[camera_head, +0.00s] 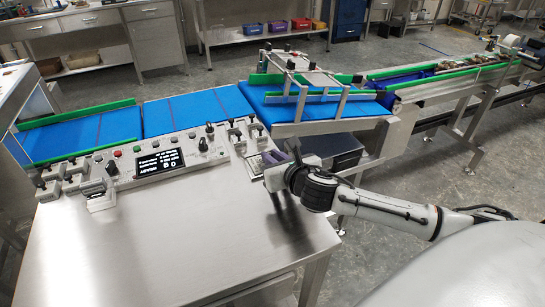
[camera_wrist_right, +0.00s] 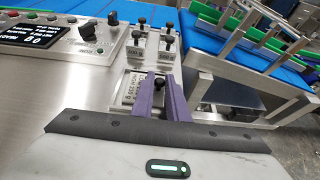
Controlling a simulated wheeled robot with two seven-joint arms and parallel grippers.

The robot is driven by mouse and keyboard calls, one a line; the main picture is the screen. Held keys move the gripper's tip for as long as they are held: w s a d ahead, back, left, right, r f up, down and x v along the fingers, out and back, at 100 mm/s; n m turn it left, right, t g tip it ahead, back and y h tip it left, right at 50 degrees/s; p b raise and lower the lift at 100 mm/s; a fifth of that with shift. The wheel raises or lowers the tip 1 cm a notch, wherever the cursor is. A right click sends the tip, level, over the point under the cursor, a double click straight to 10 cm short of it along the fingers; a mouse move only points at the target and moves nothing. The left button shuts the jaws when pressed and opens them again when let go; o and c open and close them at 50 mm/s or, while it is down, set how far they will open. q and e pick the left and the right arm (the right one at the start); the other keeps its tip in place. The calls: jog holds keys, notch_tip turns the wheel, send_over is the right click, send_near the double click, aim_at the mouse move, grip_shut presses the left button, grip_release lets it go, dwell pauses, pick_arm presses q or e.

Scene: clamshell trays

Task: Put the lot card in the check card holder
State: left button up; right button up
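My right gripper (camera_head: 272,160) is at the right end of the control panel, above the right side of the steel table. In the right wrist view its two purple fingers (camera_wrist_right: 160,90) are on either side of a small black knob (camera_wrist_right: 159,83). Whether they press on it is unclear. A pale card with printed text (camera_wrist_right: 131,88) lies in a metal frame beside the fingers, partly hidden by them; it looks like the lot card. A metal holder (camera_head: 100,196) stands at the panel's front left; it may be the check card holder. My left gripper is not in view.
A raised metal guide frame (camera_head: 300,80) stands over the right belt. The steel table (camera_head: 190,240) in front is clear.

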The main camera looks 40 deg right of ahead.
jog(key=o, duration=0.3)
jog(key=shift+o, duration=0.2)
jog(key=shift+r, duration=0.1)
jog(key=v, duration=1.2)
jog(key=shift+p, duration=0.3)
dwell(1.7)
